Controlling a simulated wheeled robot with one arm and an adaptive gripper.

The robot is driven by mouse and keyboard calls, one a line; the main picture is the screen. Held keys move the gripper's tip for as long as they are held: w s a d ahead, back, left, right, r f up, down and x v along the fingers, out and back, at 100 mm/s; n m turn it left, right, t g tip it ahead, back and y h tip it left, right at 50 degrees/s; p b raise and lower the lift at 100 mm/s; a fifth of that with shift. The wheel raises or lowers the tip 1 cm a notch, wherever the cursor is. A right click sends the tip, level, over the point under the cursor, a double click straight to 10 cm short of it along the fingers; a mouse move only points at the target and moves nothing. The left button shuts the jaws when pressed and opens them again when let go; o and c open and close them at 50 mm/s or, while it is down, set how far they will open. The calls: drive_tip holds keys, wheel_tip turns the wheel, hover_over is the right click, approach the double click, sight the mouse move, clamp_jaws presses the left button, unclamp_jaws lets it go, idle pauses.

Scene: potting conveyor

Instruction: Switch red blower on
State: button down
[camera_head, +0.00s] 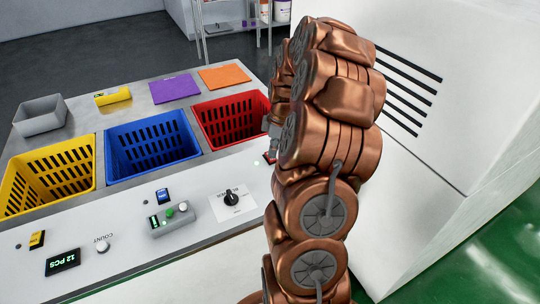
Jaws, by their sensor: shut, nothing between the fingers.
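A red rocker switch (269,158) sits on the white control panel (215,236), in front of the red crate (235,98). My arm hides part of it, and I cannot tell which way it is tipped. A small pale light (256,163) shows just left of it. My gripper (272,148) is shut and empty, partly hidden behind my arm. It is at or just above the red switch; I cannot tell whether it touches it.
A blue switch (162,195), a yellow switch (37,239), a black knob (231,198) and a grey button box (173,220) are on the panel. Blue (153,145) and yellow (48,177) crates stand behind. A large white cabinet (440,120) is close on the right.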

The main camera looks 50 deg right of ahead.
sight(272, 159)
drive_tip(key=shift+r, duration=3.1)
drive_tip(key=shift+a, duration=0.2)
drive_tip(key=s+a+r+m+g, duration=0.1)
drive_tip(key=s+a+r, duration=0.1)
drive_tip(key=a, duration=0.8)
drive_tip(key=s+a+r+m, duration=0.1)
drive_tip(key=s+a+r, duration=0.15)
drive_tip(key=a, duration=0.75)
drive_tip(key=s+a+m+g, duration=0.1)
drive_tip(key=s+a+m, duration=0.2)
drive_tip(key=s+a, duration=0.3)
drive_tip(key=s+a+f+m+g+h, duration=0.1)
drive_tip(key=s+a+m, duration=0.2)
drive_tip(key=s, duration=1)
drive_tip(key=a, duration=0.3)
drive_tip(key=shift+a, duration=0.2)
